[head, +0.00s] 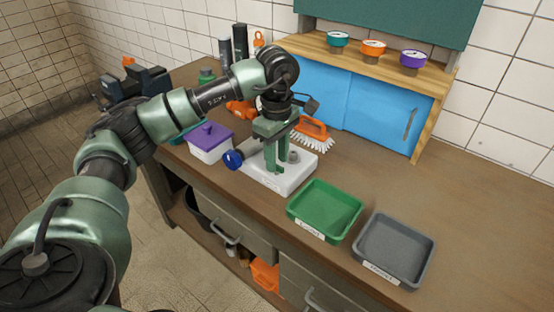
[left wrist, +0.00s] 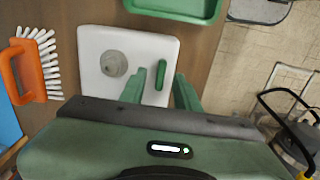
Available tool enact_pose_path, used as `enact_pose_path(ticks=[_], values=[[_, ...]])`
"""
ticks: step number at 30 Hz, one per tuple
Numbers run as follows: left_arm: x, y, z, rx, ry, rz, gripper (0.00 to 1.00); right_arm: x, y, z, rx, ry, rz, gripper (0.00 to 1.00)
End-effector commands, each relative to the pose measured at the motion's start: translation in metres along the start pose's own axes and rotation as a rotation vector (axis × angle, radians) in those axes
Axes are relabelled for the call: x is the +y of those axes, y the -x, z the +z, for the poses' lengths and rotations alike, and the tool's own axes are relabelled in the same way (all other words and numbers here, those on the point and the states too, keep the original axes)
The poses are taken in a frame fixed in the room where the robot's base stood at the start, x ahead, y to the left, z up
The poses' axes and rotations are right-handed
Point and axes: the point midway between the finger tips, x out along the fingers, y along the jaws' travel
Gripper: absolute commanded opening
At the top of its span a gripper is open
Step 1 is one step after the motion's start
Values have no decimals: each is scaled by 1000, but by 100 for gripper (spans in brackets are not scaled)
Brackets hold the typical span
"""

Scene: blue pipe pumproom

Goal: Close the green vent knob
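The green vent knob (left wrist: 161,76) is a slim green bar on a white block (left wrist: 90,80), beside a round grey knob (left wrist: 114,64). In the left wrist view it lies between the fingertip ends of my left gripper (left wrist: 165,85). The two green fingers are apart; I cannot tell whether either touches the knob. In the head view my left gripper (head: 275,160) points down over the white block (head: 285,184), and its fingers largely hide the green knob. The grey knob (head: 293,156) stands just right of the fingers. My right gripper is in neither view.
A blue knob (head: 232,160) sticks out of the block's left side. A purple-lidded box (head: 210,142) stands left, an orange brush (head: 313,133) behind. A green tray (head: 325,210) and a grey tray (head: 394,249) lie to the right. The bench's right part is clear.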

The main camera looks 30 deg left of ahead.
Motion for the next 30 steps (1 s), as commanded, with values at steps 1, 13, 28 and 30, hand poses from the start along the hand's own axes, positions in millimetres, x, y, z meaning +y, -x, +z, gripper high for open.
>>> enact_pose_path(ticks=[1,13,28,30], values=[[1,7,0,-1,0,4,32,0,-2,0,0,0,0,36],[1,65,0,-1,0,3,32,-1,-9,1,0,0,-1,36],[0,68,0,-1,-1,2,32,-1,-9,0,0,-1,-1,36],[0,68,0,-1,-1,2,32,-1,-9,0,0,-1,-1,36]])
